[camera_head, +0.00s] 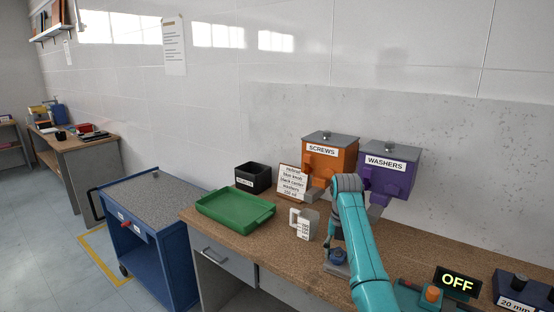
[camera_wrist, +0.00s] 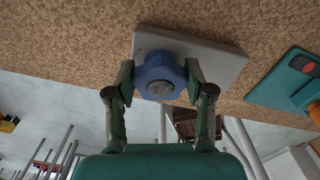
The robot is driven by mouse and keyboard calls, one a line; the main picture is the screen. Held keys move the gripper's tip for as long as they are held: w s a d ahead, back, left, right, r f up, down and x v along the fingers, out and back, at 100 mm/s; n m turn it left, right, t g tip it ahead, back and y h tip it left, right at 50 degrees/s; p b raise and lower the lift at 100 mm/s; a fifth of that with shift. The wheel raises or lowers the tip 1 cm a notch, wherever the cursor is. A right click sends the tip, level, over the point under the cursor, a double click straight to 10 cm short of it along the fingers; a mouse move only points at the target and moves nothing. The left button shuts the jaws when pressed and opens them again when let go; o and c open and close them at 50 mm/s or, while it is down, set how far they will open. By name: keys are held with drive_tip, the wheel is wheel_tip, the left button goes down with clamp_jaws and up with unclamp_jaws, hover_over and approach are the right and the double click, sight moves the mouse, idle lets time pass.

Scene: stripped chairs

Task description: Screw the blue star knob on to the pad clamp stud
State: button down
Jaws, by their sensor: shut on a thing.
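The blue star knob (camera_wrist: 160,70) sits between the two fingers of my gripper (camera_wrist: 160,80) in the wrist view, and the fingers are shut on its sides. A grey plate (camera_wrist: 222,62), which looks like the pad clamp's base, lies behind the knob on the bench. In the head view the knob (camera_head: 338,256) shows as a small blue shape over the grey base (camera_head: 334,269), beside my teal arm. My gripper's fingers are hard to make out there. The stud is hidden by the knob, so I cannot tell how far the knob is on it.
Screws (camera_head: 331,160) and washers (camera_head: 388,171) dispensers stand behind. An OFF display (camera_head: 457,283) and orange button (camera_head: 432,294) are right.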

drive_tip(key=m, duration=0.6)
drive_tip(key=shift+s+f, duration=0.1)
drive_tip(key=shift+f, duration=0.05)
drive_tip(key=shift+c, duration=1.7)
unclamp_jaws()
drive_tip(key=shift+r, duration=1.3)
drive_tip(key=n, duration=0.6)
drive_tip(key=shift+f, duration=0.1)
